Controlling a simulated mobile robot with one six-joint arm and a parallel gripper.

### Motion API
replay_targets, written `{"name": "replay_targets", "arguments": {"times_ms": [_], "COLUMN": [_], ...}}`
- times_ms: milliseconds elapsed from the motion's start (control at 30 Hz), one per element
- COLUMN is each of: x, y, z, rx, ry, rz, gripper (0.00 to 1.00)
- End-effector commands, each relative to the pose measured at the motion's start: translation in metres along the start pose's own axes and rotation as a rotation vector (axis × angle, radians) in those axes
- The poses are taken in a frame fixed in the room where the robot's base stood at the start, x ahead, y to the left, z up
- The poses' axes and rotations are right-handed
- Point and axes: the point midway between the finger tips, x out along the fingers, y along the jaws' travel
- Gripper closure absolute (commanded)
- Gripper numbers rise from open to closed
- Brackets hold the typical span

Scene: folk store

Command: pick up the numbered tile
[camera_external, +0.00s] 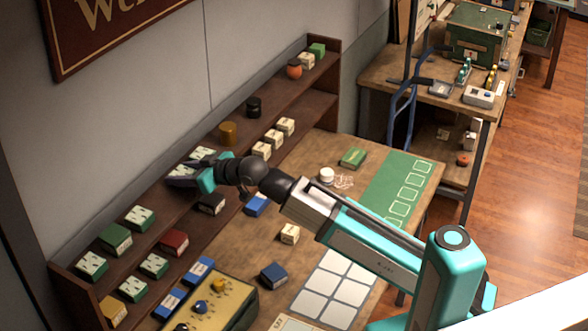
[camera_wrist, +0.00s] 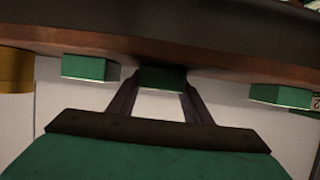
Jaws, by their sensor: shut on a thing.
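My gripper (camera_external: 183,179) is at the upper shelf on the left, reached across the table. In the wrist view its two dark fingers (camera_wrist: 162,80) are shut on a small green-backed tile (camera_wrist: 162,78), which sits between the fingertips close to the dark shelf edge. In the external view a white-and-green tile (camera_external: 180,168) shows at the fingers, partly hidden by them. Another similar tile (camera_external: 203,153) lies just behind. The number on the held tile cannot be read.
Green blocks flank the held tile in the wrist view, one left (camera_wrist: 85,68) and one right (camera_wrist: 280,96). The brown shelf (camera_external: 222,147) also bears an orange cylinder (camera_external: 228,133) and a black jar (camera_external: 254,107). The wooden table (camera_external: 245,245) lies below with small boxes.

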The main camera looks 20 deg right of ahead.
Motion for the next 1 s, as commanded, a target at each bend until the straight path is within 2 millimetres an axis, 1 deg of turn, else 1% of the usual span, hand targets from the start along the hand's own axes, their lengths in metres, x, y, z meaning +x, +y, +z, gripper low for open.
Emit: {"name": "replay_targets", "arguments": {"times_ms": [333, 700, 1000], "x": [-0.004, -0.014, -0.041], "y": [0.0, 0.0, 0.001], "z": [-0.013, -0.033, -0.022], "rx": [0.0, 0.0, 0.0], "ry": [0.002, 0.003, 0.003], "rz": [0.0, 0.0, 0.0], "gripper": [0.81, 0.81, 0.81]}}
